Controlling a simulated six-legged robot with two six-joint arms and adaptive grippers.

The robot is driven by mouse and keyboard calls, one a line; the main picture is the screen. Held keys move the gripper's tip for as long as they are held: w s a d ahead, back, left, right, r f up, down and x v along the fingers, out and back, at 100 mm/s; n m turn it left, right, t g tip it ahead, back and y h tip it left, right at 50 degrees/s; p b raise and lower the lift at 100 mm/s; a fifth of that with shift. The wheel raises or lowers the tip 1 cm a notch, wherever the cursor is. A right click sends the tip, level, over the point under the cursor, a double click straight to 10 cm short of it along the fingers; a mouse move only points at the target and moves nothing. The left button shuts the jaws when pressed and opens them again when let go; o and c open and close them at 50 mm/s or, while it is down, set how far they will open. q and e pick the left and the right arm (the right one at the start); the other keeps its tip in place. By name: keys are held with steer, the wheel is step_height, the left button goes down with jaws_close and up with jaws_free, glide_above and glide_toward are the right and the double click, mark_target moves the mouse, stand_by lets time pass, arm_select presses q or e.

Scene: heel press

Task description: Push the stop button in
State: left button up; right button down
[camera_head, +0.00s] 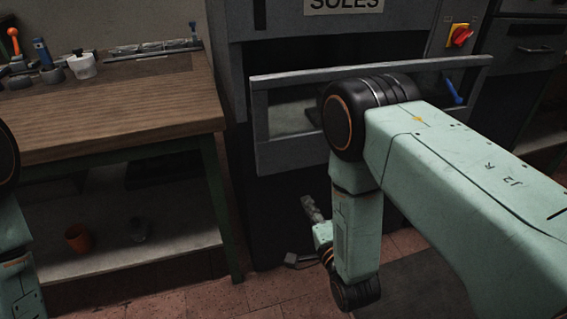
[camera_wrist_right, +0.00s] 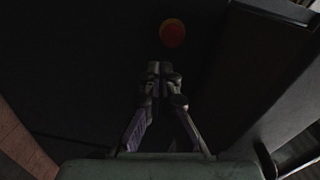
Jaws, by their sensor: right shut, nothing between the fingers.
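A round red-orange button (camera_wrist_right: 172,33) with a yellowish rim shows in the right wrist view, on a very dark surface. My right gripper (camera_wrist_right: 160,68) is shut and empty, with its fingertips just below the button in that picture. I cannot tell whether the tips touch it, but a dark gap shows between them in the picture. In the head view my right gripper (camera_head: 309,204) is small and partly hidden by my arm, low in front of the machine. The button is hidden in the head view. My left gripper is out of view.
The grey machine's front bar (camera_head: 278,79) juts out above my right gripper. A red rotary switch (camera_head: 459,35) on a yellow plate and a blue lever (camera_head: 453,92) are on the right. A wooden bench (camera_head: 120,105) with tools stands left; an orange cup (camera_head: 78,238) is on its lower shelf.

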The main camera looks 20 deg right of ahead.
steer(key=shift+s+d+r+m+t, duration=0.1)
steer(key=shift+r+m+t, duration=0.3)
steer(key=shift+r+m, duration=0.4)
steer(key=shift+f, duration=0.15)
steer(key=w+b, duration=0.6)
steer(key=w, duration=0.8)
steer(key=shift+a, duration=0.3)
